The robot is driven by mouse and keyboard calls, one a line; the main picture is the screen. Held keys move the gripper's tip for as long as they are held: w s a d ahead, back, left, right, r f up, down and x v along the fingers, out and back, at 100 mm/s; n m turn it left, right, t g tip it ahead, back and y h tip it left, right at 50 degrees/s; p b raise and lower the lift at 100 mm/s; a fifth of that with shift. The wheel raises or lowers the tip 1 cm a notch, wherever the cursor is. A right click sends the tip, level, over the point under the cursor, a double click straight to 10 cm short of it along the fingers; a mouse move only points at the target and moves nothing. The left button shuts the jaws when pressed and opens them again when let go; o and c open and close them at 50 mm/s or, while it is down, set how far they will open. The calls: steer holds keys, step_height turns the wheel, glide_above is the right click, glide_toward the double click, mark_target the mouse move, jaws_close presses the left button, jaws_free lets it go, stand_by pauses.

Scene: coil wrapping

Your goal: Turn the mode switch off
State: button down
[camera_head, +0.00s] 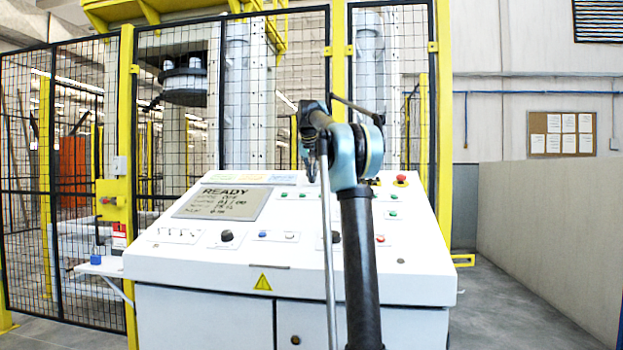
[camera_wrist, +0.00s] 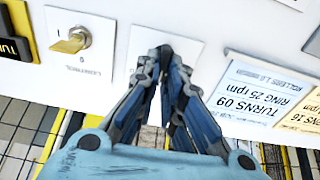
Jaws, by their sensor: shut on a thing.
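My gripper (camera_wrist: 166,52) is shut, with its fingertips together against a white label plate (camera_wrist: 186,47) on the console's panel in the wrist view. The small thing between the fingertips is hidden by them; I cannot make out the mode switch itself or which way it points. In the head view my gripper is mostly hidden behind my arm, over the upper part of the white sloped console (camera_head: 420,255).
A yellow key switch (camera_wrist: 72,42) sits beside the fingers in the wrist view. Printed cards (camera_wrist: 262,92) lie on the other side. In the head view the console has a READY screen (camera_head: 222,203), a black knob (camera_head: 226,236) and a red button (camera_head: 401,179). A mesh fence (camera_head: 65,180) stands behind.

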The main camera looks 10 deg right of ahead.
stand_by(0.4)
steer(key=c, duration=1.7)
jaws_free()
steer(key=v, duration=1.2)
steer(key=shift+w, duration=0.1)
